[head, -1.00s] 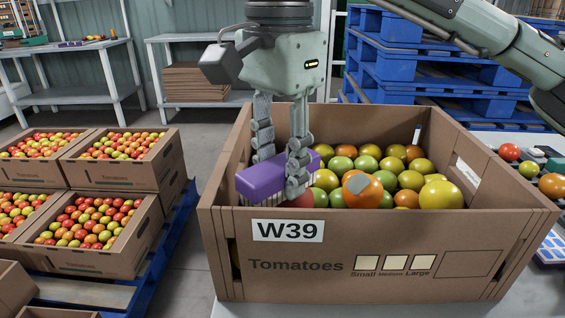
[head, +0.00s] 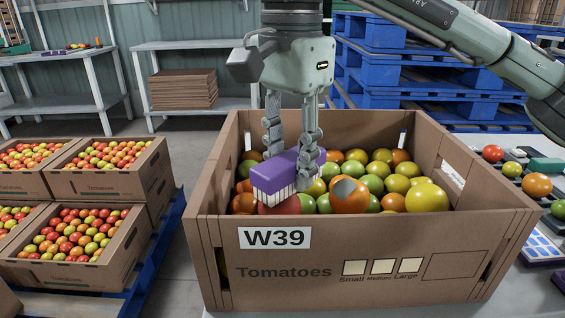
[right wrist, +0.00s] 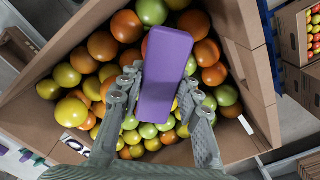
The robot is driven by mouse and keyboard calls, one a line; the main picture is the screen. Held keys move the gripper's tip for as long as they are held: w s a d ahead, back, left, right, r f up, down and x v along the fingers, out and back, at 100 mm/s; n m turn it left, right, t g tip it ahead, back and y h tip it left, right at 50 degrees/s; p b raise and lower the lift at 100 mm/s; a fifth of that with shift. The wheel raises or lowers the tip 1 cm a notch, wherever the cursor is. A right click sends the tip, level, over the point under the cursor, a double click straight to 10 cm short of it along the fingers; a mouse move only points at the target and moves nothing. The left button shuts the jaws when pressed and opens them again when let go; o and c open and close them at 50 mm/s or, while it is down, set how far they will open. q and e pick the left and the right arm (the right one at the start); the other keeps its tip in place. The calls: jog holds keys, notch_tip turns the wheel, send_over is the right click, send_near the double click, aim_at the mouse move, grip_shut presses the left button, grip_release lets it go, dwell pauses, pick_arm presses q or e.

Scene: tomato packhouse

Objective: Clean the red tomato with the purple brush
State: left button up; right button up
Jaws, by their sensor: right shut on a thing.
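My right gripper (head: 292,150) is shut on the purple brush (head: 285,175) inside the cardboard box (head: 370,250) marked W39. The brush's white bristles point down, just above or against the red tomato (head: 280,205) near the box's front wall; contact is hard to tell. The brush hides part of that tomato. An orange tomato with a grey patch (head: 349,194) lies right of the brush. My left gripper is not in view.
Several green, yellow and orange tomatoes (head: 396,183) fill the box around the brush. The box walls rise around them. At the right, loose tomatoes (head: 536,185) lie on a table. Full crates (head: 75,235) stand at the left, and blue pallets (head: 400,70) stand behind.

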aim_at(267, 169)
dwell(0.4)
jog(key=shift+s+a, duration=1.5)
jog(key=shift+w, duration=0.1)
jog(key=shift+w+d, duration=1.5)
jog(key=shift+d, duration=0.05)
jog(key=shift+r+p, duration=2)
jog(key=shift+r, duration=1.1)
jog(key=shift+f, duration=0.25)
